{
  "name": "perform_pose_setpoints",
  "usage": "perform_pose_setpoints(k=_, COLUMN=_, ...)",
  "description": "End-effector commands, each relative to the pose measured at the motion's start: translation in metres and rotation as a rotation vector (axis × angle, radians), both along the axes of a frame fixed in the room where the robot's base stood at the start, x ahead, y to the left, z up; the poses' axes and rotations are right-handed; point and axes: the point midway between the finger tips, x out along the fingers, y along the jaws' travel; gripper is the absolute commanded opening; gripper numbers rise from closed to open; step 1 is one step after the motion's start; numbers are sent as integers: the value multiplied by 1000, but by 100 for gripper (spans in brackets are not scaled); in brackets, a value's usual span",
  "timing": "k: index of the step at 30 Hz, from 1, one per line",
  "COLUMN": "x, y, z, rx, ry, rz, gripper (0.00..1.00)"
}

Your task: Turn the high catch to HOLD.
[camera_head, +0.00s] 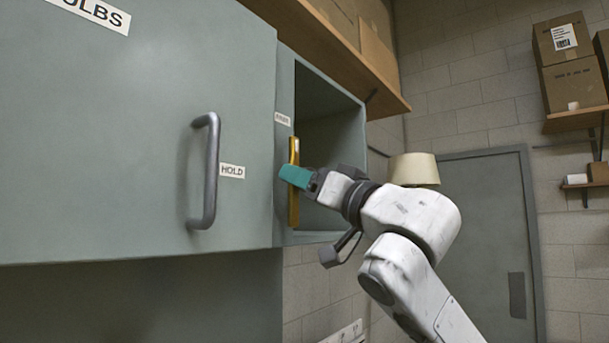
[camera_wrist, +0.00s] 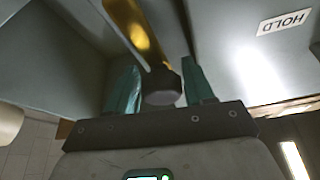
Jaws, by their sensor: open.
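The high catch (camera_head: 294,150) is a brass-yellow bar standing upright on the cabinet's edge strip, its upper end close to a small label (camera_head: 282,119) too small to read surely. The HOLD label (camera_head: 232,171) is on the door to its left. My gripper (camera_head: 288,177), with teal fingers, is at the bar's middle and hides part of it. In the wrist view my gripper (camera_wrist: 160,84) is open, its fingers on either side of a dark round knob (camera_wrist: 162,88) at the brass bar (camera_wrist: 140,28). Contact with the knob cannot be told.
The large grey door (camera_head: 130,150) has a metal handle (camera_head: 207,170) left of the catch. An open cabinet compartment (camera_head: 335,120) lies right of it, under a wooden shelf (camera_head: 335,45). A cream lampshade (camera_head: 414,169) shows behind my arm. Boxes (camera_head: 572,70) sit far right.

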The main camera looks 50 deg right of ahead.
Motion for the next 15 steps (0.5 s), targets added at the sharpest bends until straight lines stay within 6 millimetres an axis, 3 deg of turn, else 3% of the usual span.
perform_pose_setpoints(k=8, x=1, y=0, z=0, rx=-1, ry=0, rz=1, gripper=52)
perform_pose_setpoints(k=15, x=1, y=0, z=0, rx=0, ry=0, rz=1, gripper=30)
